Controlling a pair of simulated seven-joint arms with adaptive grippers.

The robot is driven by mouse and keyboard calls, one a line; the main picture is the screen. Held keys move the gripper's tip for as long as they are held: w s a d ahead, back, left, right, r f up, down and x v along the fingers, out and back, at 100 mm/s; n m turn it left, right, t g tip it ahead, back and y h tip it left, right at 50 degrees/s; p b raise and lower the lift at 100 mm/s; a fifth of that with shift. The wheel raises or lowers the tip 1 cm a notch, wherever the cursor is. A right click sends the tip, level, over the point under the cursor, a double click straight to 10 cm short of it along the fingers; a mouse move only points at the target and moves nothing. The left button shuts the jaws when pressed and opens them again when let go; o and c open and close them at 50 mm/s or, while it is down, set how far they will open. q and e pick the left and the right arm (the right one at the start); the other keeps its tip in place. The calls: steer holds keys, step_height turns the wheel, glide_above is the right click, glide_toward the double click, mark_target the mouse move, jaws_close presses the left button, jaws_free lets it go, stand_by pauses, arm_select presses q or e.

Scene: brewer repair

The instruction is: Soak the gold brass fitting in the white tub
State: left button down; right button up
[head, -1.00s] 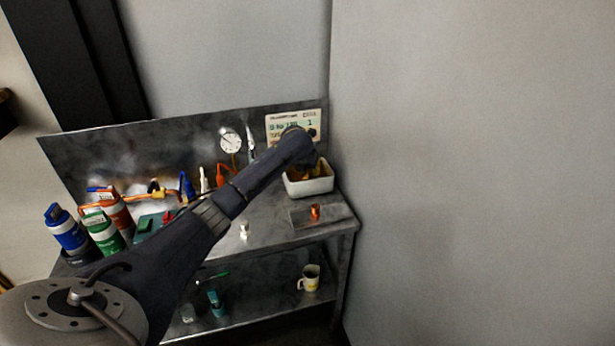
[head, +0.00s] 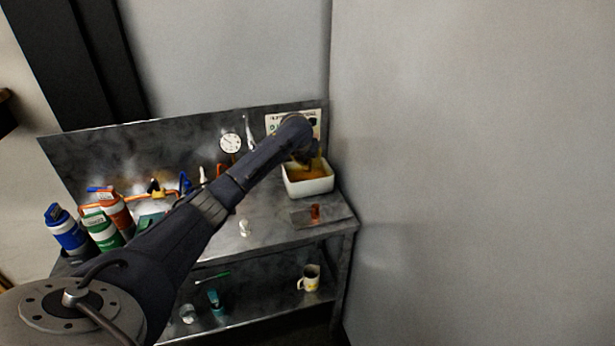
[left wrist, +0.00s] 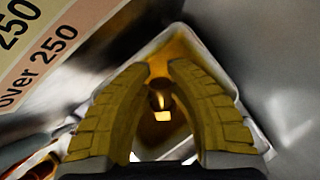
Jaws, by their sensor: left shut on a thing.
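The white tub (head: 309,188) stands at the right end of the bench and holds amber liquid. My left gripper (head: 306,160) is over the tub's back part, its fingers pointing down. In the left wrist view the two yellow-padded fingers (left wrist: 159,75) are shut on the gold brass fitting (left wrist: 160,101), a small shiny piece between the tips. The tub's white rim (left wrist: 222,78) and amber inside show around the fingers. I cannot tell whether the fitting touches the liquid. In the head view the fitting cannot be made out. My right gripper is not in view.
A copper-coloured piece (head: 315,212) stands on a grey mat in front of the tub. A sign (head: 280,123) and a gauge (head: 230,143) are at the back panel. Bottles (head: 67,229) stand at the left. A mug (head: 309,278) is on the lower shelf.

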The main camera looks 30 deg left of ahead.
arm_select(q)
steer(key=shift+r, duration=2.85)
steer(key=shift+r, duration=2)
steer(key=shift+f, duration=0.15)
